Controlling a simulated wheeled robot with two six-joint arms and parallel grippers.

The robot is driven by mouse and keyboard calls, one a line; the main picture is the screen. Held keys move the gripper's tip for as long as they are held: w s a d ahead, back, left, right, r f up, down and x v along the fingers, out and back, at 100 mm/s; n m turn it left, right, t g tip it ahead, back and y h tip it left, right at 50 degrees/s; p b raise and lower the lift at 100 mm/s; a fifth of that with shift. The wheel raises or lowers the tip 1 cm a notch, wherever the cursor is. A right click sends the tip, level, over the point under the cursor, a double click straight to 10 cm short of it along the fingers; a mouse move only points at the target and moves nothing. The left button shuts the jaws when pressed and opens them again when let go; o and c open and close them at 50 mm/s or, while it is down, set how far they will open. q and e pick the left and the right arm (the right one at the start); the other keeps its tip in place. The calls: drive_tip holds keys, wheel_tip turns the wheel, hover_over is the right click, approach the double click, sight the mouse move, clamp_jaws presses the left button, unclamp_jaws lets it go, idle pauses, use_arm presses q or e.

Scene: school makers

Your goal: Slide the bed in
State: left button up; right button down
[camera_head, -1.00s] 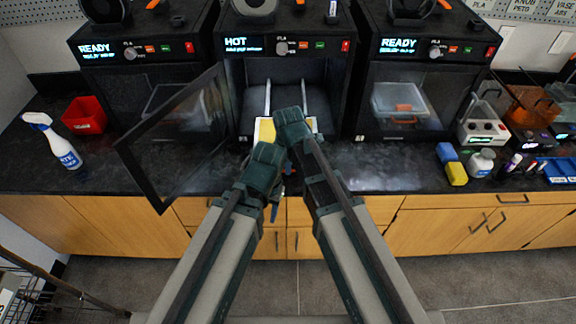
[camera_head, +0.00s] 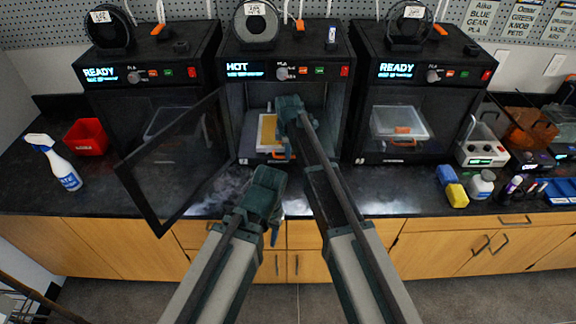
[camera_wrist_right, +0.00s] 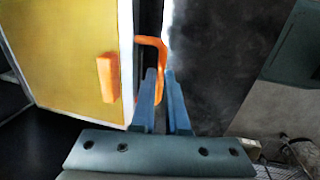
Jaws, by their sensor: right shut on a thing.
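The bed (camera_head: 268,132) is a yellow plate with a pale border and an orange handle, inside the middle printer (camera_head: 240,98), whose screen reads HOT. The printer's door (camera_head: 150,190) stands open to the left. My right gripper (camera_head: 287,152) is at the bed's front edge; in the right wrist view my right gripper (camera_wrist_right: 160,82) is shut on the bed's orange handle (camera_wrist_right: 158,44). An orange block (camera_wrist_right: 107,77) sits on the bed (camera_wrist_right: 70,45). My left gripper (camera_head: 274,232) hangs in front of the counter, apart from the bed; its fingers are too small to judge.
Two more printers, marked READY, flank it: left printer (camera_head: 95,98) and right printer (camera_head: 365,100), both doors shut. A spray bottle (camera_head: 62,172) and red bin (camera_head: 88,137) stand left. Sponges (camera_head: 456,194) and a white bottle (camera_head: 481,184) stand right. The open door limits room at left.

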drive_tip(key=shift+w, duration=1.15)
drive_tip(key=c, duration=0.9)
unclamp_jaws()
drive_tip(key=shift+r, duration=0.1)
drive_tip(key=s+r+p, duration=0.1)
drive_tip(key=r+p, duration=0.8)
drive_tip(key=s+r+p, duration=0.1)
drive_tip(key=r+p, duration=0.3)
drive_tip(key=shift+s+r+p, duration=0.2)
drive_tip(key=shift+s+p, duration=0.1)
